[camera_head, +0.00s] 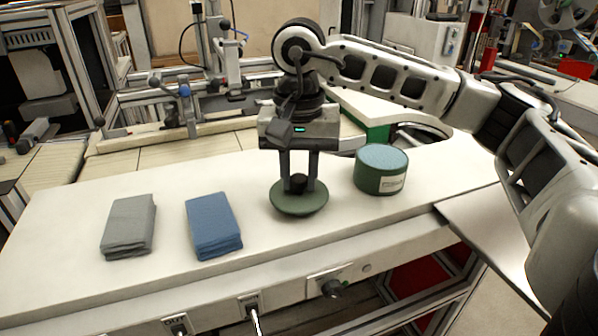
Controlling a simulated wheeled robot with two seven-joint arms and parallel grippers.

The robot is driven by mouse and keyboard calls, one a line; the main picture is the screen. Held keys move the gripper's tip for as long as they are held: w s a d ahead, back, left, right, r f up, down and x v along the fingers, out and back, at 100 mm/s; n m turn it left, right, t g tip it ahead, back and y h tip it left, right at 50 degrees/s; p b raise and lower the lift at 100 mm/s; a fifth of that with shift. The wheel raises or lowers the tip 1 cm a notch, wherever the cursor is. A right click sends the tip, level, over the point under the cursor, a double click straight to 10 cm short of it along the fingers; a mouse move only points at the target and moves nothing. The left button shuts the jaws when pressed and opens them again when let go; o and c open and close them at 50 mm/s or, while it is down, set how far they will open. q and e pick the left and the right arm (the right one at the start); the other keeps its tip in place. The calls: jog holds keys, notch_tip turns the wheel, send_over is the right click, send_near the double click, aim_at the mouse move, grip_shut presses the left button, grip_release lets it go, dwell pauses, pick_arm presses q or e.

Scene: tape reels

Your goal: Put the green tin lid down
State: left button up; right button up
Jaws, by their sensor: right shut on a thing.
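The green tin lid (299,203) is a shallow round disc with a small black knob on top. It is at the middle of the white table (80,205), near or on its surface; I cannot tell whether it touches. My right gripper (298,186) points straight down and is shut on the lid's knob. The green tin (381,178) stands upright just right of the lid, with a white label on its side and light blue contents level with its open top. My left gripper is not in view.
A grey folded cloth stack (129,227) and a blue folded cloth stack (213,226) lie on the table to the left of the lid. The table's front edge has switches and knobs. Machinery stands behind the table. The table's far left is clear.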

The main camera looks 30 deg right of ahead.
aim_at(299, 177)
jog(key=shift+f+b, duration=0.3)
jog(key=shift+f, duration=0.1)
jog(key=o, duration=1)
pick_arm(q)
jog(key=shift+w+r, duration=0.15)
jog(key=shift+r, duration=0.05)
pick_arm(e)
jog(key=shift+r+p, duration=0.3)
pick_arm(q)
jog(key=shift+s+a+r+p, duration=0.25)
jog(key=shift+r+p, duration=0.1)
jog(key=shift+p, duration=0.85)
pick_arm(e)
notch_tip(299, 177, up, 13)
jog(key=shift+f, duration=0.1)
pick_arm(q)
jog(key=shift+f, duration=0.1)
